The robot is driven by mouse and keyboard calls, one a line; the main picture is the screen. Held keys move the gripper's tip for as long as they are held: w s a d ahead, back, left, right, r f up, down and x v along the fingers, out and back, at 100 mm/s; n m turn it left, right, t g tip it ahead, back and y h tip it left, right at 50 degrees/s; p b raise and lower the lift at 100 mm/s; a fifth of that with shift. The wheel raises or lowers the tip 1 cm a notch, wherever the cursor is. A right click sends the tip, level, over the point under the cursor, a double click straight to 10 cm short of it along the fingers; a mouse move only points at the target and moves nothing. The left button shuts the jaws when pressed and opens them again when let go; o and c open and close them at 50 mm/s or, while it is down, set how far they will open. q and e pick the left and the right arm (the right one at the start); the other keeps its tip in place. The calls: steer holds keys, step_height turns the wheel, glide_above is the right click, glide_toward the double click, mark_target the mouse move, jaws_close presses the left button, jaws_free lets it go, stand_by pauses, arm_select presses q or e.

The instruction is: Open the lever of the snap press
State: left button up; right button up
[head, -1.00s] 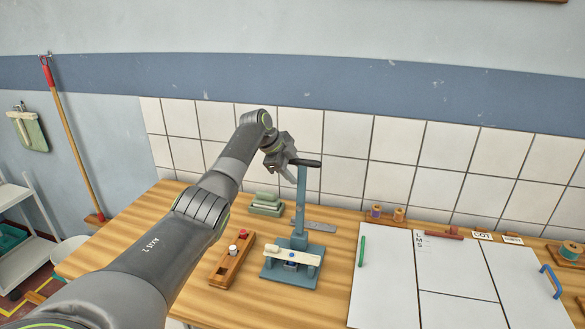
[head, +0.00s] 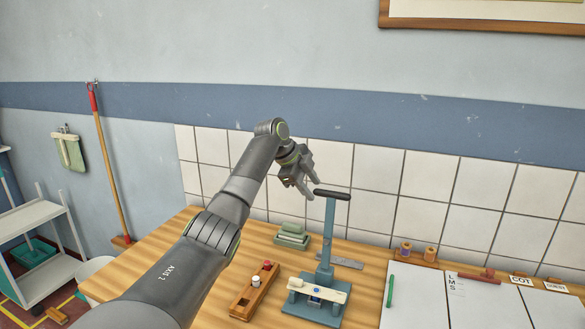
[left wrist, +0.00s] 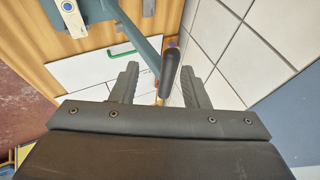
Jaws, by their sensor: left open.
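The snap press (head: 326,308) is a blue-grey stand on the wooden table, with a pale bar across its base. Its lever (head: 328,238) stands nearly upright and ends in a black handle (head: 334,195). My left gripper (head: 311,184) is open and empty in the head view, just above and left of the handle's left end. In the left wrist view the black handle (left wrist: 170,72) shows between the two open fingers. Whether a finger touches it, I cannot tell. My right gripper is not in view.
A wooden holder (head: 248,295) with red and white pieces lies left of the press. A white board (head: 425,300) is to the right. The tiled wall (head: 372,180) rises close behind.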

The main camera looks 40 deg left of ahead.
arm_select(q)
steer(key=b+v, duration=0.2)
steer(key=v, duration=0.9)
steer(key=shift+b, duration=0.35)
steer(key=shift+f, duration=0.15)
